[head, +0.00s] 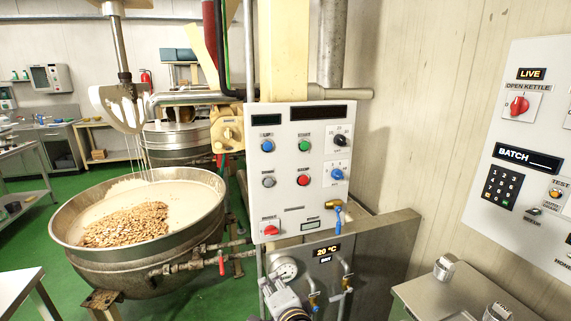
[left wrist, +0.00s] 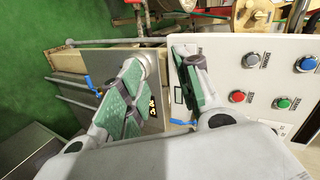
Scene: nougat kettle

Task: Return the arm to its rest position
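My left gripper (head: 274,288) is low in front of the steel cabinet under the white control panel (head: 284,208), partly cut off by the bottom edge of the head view. In the left wrist view its two green-padded fingers (left wrist: 161,62) stand apart with nothing between them. The panel (left wrist: 268,80) is close on the right there. The fingers appear clear of the panel's buttons; whether they touch anything behind is hard to tell. My right gripper does not show in either view.
A steel kettle (head: 73,239) with white mass and nuts stands at left. A side table (head: 428,296) and a wall panel (head: 525,150) are at right. Green floor is open at left.

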